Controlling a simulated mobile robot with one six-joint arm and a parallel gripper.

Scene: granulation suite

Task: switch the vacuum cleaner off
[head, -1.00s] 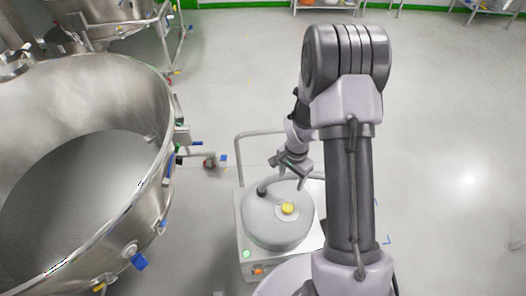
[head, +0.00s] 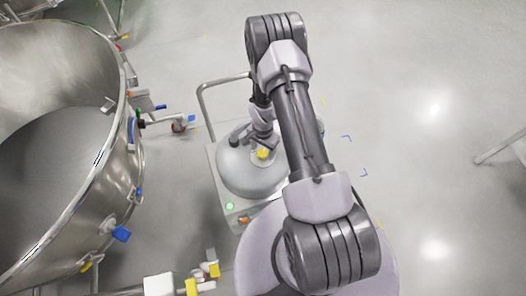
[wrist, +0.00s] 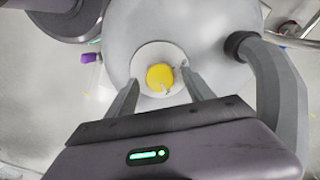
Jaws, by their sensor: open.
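The vacuum cleaner (head: 240,176) is a grey domed drum on a pale wheeled base with a push handle. A yellow knob (head: 263,153) sits on a pale disc on top of the dome. A green round light (head: 229,206) and an orange part (head: 243,220) show on the base's front edge. In the wrist view the yellow knob (wrist: 160,76) lies between and just beyond the fingertips of my gripper (wrist: 160,72). My gripper is open and empty, over the dome. I cannot tell whether a finger touches the knob.
A large steel vessel (head: 122,170) with blue-handled fittings stands at the left. A caster (head: 180,126) shows beside it. Yellow-tipped fittings (head: 212,270) lie at the bottom. A grey hose (wrist: 278,85) curves right of the gripper. The floor at the right is mostly clear.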

